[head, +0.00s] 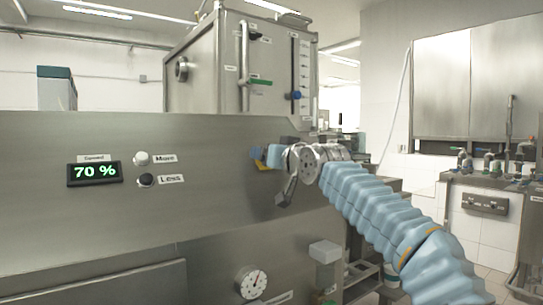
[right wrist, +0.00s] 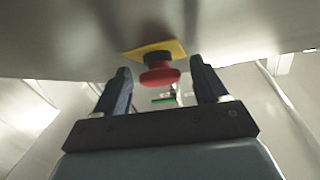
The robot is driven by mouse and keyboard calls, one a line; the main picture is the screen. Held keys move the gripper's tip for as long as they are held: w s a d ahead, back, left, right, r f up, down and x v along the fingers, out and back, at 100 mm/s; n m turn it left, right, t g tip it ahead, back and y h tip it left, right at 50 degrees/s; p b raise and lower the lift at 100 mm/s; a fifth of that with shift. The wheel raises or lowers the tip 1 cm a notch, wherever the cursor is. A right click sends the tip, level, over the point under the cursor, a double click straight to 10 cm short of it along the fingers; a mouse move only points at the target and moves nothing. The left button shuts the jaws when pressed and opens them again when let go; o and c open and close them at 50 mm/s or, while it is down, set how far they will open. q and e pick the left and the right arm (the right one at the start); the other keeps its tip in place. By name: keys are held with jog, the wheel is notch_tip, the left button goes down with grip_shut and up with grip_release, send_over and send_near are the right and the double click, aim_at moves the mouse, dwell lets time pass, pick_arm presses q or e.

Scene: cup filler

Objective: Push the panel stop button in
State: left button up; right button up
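The red stop button (right wrist: 160,76) shows in the right wrist view, on a yellow backing plate (right wrist: 153,50) fixed to the steel panel. My right gripper (right wrist: 160,80) is open, with its two dark fingers apart on either side of the button in the picture. I cannot tell whether it touches the button. In the head view my right arm comes in from the right and its gripper (head: 262,158) is at the right part of the panel (head: 215,150). The button is hidden there behind the gripper. My left gripper is not in view.
The panel carries a display (head: 95,173) reading 70 %, a white More button (head: 141,158) and a black Less button (head: 146,180). A gauge (head: 251,282) sits lower down. A steel tank (head: 205,75) rises behind the panel. A sink counter (head: 490,180) stands at the right.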

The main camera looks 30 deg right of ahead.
jog(key=shift+s, duration=0.15)
jog(key=s+a+b, duration=0.1)
jog(key=s+b, duration=0.2)
jog(key=s, duration=1)
jog(key=shift+s+b, duration=0.25)
jog(key=shift+b, duration=0.1)
jog(key=shift+a, duration=0.1)
